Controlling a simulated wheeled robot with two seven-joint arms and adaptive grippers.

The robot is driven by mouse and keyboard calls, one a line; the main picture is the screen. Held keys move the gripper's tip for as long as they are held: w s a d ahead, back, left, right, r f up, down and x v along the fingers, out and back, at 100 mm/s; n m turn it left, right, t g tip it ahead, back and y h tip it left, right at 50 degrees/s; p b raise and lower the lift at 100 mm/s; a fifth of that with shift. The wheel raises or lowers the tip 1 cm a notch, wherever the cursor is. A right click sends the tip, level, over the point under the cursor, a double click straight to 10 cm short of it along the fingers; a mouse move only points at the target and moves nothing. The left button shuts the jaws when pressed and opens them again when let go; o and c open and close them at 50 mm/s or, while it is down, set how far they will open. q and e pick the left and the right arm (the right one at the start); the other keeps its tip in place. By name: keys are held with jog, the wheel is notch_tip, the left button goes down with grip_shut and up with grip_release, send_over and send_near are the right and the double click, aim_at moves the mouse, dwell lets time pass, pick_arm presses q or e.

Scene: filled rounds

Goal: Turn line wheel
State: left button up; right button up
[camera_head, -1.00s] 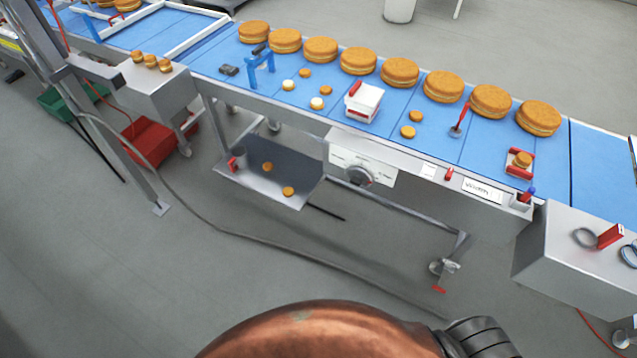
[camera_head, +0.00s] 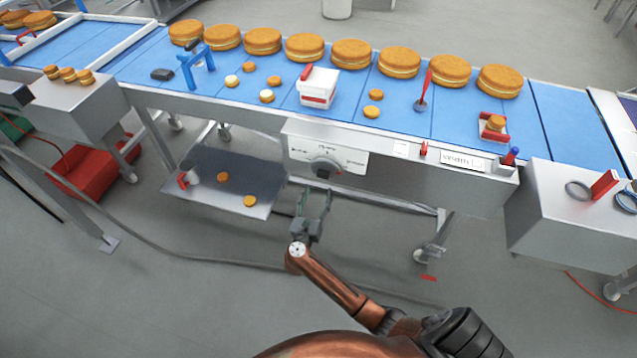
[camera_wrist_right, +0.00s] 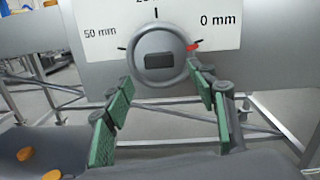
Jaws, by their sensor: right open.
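The line wheel (camera_head: 325,167) is a round grey knob on a white scale plate on the conveyor's front side. In the right wrist view the wheel (camera_wrist_right: 159,58) has a dark block at its centre and a red mark at its right, towards "0 mm"; "50 mm" is printed at the left. My right gripper (camera_head: 315,196) is open and empty, just below the wheel. In the right wrist view its green-padded fingers (camera_wrist_right: 163,88) lie apart, to the left and right of the wheel's lower part. I cannot tell whether they touch it. My left gripper is out of view.
The blue conveyor (camera_head: 230,95) above carries large filled rounds and small ones, and a white box (camera_head: 319,88). A grey tray (camera_head: 225,205) with two small rounds hangs left of my right gripper. A grey metal box (camera_head: 560,205) stands at the right. Floor below is mostly clear.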

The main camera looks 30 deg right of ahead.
aim_at(323, 178)
jog(key=w+d, duration=0.1)
jog(key=w+d+m, duration=0.1)
jog(key=w+d, duration=0.1)
jog(key=w+d+m+g+b, duration=0.1)
jog(key=w+d, duration=0.1)
jog(key=shift+w+d+r, duration=0.1)
jog(key=shift+d+r, duration=0.1)
jog(key=shift+r, duration=0.05)
jog(key=shift+c, duration=0.3)
jog(key=c, duration=1.1)
